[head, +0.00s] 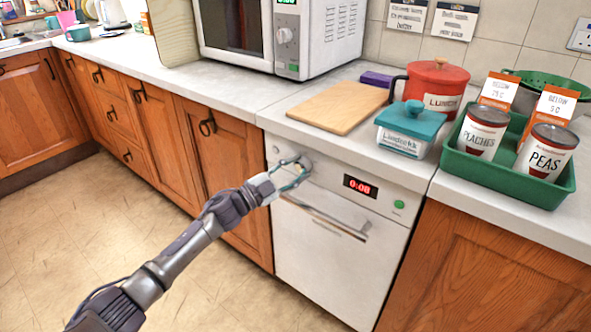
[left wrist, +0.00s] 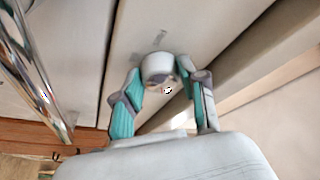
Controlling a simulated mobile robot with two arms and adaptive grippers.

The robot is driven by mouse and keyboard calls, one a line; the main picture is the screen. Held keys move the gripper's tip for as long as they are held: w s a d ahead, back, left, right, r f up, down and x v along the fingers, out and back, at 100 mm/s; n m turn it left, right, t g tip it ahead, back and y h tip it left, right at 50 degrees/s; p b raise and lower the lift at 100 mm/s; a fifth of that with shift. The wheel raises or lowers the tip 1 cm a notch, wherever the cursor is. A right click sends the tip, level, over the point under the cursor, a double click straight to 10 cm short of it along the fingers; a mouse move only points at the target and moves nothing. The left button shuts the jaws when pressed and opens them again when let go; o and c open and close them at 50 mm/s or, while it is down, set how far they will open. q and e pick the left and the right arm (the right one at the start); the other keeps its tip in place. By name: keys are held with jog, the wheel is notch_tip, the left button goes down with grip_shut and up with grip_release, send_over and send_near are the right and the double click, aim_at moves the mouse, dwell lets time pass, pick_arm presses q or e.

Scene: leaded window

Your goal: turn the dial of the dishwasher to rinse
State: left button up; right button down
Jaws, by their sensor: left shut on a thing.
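The white dishwasher (head: 318,263) stands under the counter, its door closed. Its panel has a red display (head: 360,187) reading 0:08 and a green button (head: 399,204). The dial (head: 305,162) is at the panel's left part, mostly hidden by my left gripper (head: 296,172) in the head view. In the left wrist view the dial (left wrist: 158,66) is a round whitish knob between the two teal fingers of my left gripper (left wrist: 161,84), which is shut on it. Grey marks show on the panel around the dial; I cannot read them or the dial's setting. My right gripper is not in view.
The door's metal handle (head: 325,217) runs just below the panel. On the counter above are a wooden board (head: 338,106), a teal butter dish (head: 405,130), a red canister (head: 437,84) and a green tray (head: 508,187) with tins. The floor in front is clear.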

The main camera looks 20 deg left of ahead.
pick_arm(q)
jog(key=o, duration=1.1)
jog(key=shift+o, duration=0.2)
jog(key=v, duration=1.2)
jog(key=shift+f, duration=0.15)
